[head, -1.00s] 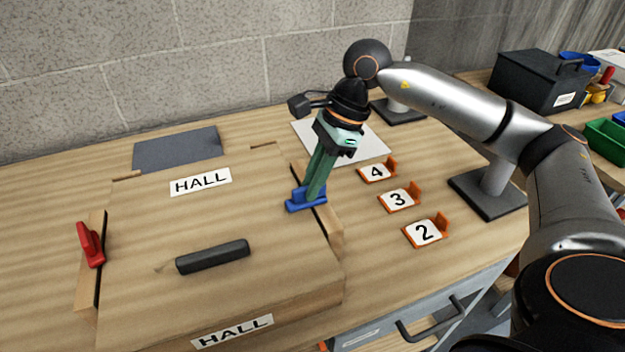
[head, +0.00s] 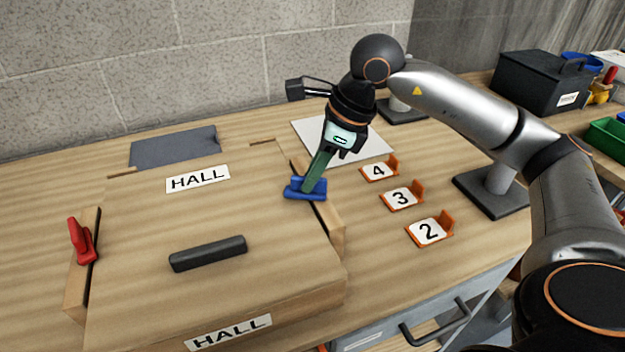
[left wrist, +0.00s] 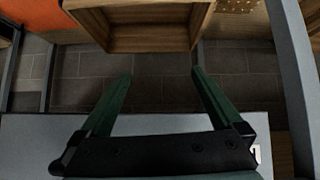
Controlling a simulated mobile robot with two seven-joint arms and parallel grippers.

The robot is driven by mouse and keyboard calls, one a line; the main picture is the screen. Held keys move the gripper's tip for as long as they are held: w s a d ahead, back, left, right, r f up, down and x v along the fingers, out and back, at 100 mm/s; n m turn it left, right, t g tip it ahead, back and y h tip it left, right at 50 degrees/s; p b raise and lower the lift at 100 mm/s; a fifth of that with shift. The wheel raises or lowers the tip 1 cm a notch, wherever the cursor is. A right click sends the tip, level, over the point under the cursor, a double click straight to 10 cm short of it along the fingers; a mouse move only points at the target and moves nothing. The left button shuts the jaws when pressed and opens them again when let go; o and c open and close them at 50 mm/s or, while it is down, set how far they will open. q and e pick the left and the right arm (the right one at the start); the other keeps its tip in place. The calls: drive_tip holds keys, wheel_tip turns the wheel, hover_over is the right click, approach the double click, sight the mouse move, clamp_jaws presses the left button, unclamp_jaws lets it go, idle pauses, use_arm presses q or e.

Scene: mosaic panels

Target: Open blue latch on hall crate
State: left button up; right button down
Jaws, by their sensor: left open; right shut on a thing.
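The hall crate (head: 140,225) is a wooden box with HALL labels and a dark handle (head: 208,253) on its lid. The blue latch (head: 297,193) lies at the right edge of the lid. My right gripper (head: 312,184) reaches down from the upper right, tilted, its green fingers shut on the blue latch. The fingers hide part of the latch. A red latch (head: 82,240) stands up at the crate's left edge. My left gripper (left wrist: 160,85) shows only in the left wrist view, open and empty, over a tiled floor and away from the crate.
Orange number holders marked 4 (head: 379,169), 3 (head: 402,196) and 2 (head: 430,230) stand right of the crate. A white sheet (head: 370,150) and a dark grey sheet (head: 175,148) lie behind. A black box (head: 540,82) is at the back right. In the left wrist view, a wooden box (left wrist: 145,30) is ahead.

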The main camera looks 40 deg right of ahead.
drive_tip(key=m, duration=0.2)
drive_tip(key=m+t+h+b, duration=0.1)
drive_tip(key=m, duration=0.1)
drive_tip(key=shift+w+d+m, duration=0.15)
drive_tip(key=shift+m, duration=0.15)
drive_tip(key=shift+d+m+h, duration=0.1)
drive_tip(key=shift+m+h, duration=0.4)
drive_tip(key=shift+m, duration=0.3)
drive_tip(key=shift+d+m+t+h+b, duration=0.15)
drive_tip(key=shift+m+t+h+b, duration=0.3)
drive_tip(key=shift+m, duration=0.65)
drive_tip(key=c, duration=0.9)
unclamp_jaws()
